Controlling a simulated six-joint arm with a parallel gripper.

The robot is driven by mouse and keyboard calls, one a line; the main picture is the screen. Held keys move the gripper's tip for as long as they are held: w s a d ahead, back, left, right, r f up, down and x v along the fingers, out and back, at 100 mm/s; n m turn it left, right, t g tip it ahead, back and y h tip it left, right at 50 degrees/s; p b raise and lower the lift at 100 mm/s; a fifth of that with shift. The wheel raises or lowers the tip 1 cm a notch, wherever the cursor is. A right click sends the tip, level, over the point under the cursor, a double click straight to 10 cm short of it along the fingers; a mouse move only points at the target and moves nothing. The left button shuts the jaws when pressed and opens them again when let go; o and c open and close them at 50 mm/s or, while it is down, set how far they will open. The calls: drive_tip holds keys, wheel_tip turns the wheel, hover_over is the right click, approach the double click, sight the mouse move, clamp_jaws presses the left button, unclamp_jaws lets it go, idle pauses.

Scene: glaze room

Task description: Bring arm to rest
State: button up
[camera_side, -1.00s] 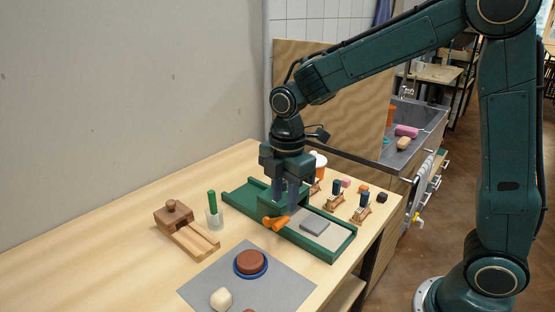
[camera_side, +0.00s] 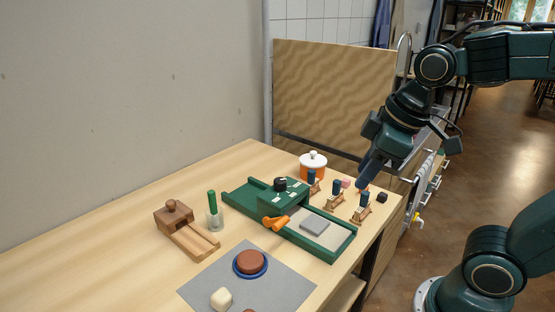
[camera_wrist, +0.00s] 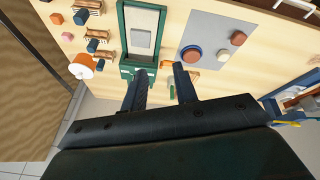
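My gripper (camera_side: 365,182) is raised off the right edge of the table in the side view, tilted with its fingers pointing down and left. In the wrist view my gripper (camera_wrist: 158,70) shows two dark fingers spread apart, with nothing held between them. It is clear of the green station (camera_side: 291,231), which has a black knob (camera_side: 280,184), an orange handle (camera_side: 276,222) and a grey slab (camera_side: 314,225). The slab also shows in the wrist view (camera_wrist: 141,38).
Small wooden stands (camera_side: 334,201) and an orange pot with a white lid (camera_side: 312,166) are near the gripper. A grey mat (camera_side: 275,284) holds a brown disc (camera_side: 249,262) on blue. A wooden block set (camera_side: 174,216) stands left. Space above the table is clear.

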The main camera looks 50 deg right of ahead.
drive_tip(key=s+m, duration=0.1)
drive_tip(key=s+m+t, duration=0.1)
drive_tip(key=s+m, duration=0.1)
drive_tip(key=s+d+m, duration=0.1)
drive_tip(key=s, duration=0.1)
drive_tip(key=shift+s, duration=0.1)
idle(1.4)
